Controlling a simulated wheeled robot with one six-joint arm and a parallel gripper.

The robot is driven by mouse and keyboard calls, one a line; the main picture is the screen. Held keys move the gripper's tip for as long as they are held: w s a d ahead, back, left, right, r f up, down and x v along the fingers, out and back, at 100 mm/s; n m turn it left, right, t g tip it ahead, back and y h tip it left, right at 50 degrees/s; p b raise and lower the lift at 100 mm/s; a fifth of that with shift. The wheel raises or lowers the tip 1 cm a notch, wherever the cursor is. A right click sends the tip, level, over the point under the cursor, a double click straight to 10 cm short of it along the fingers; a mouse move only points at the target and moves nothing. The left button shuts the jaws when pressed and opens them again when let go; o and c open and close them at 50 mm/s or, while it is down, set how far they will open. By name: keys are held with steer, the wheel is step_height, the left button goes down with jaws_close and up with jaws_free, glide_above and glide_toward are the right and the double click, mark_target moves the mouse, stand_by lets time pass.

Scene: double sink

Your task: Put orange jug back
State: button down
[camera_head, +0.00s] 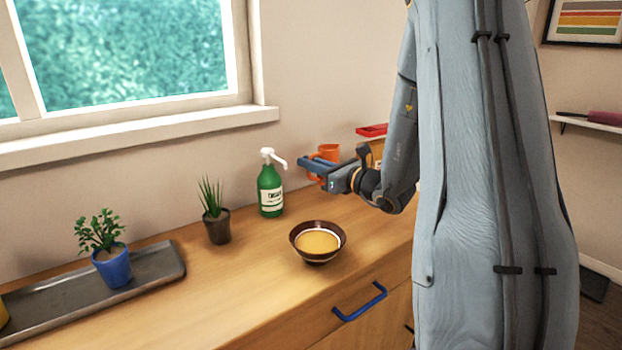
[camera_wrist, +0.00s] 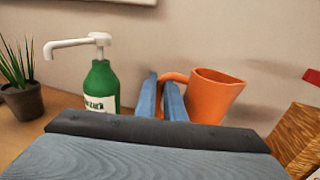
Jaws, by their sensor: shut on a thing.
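The orange jug (camera_wrist: 213,95) stands upright in the wrist view, with its handle toward the left. My gripper (camera_wrist: 163,90) has its two blue fingers shut on the jug's handle. In the head view the orange jug (camera_head: 328,153) shows behind my gripper (camera_head: 305,168), which hides part of it. The jug is at the back of the counter near the wall, right of the green pump bottle. Its base is hidden, so I cannot tell whether it touches the counter.
A green pump bottle (camera_head: 270,190) stands just left of the jug. A brown bowl with yellowish contents (camera_head: 318,242) sits in front. Two potted plants, one in a dark pot (camera_head: 217,228) and one in a blue pot (camera_head: 112,268), stand left. A red tray (camera_head: 372,130) lies on a wooden box behind.

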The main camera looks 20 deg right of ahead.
mark_target(310, 177)
steer(key=shift+f, duration=1.9)
steer(key=shift+f, duration=0.2)
steer(key=c, duration=1.8)
jaws_free()
steer(key=shift+c, duration=0.2)
steer(key=b+v, duration=0.1)
steer(key=v, duration=0.6)
steer(key=shift+s+d+f, duration=0.15)
steer(key=shift+s+d, duration=0.05)
steer(key=shift+s, duration=0.15)
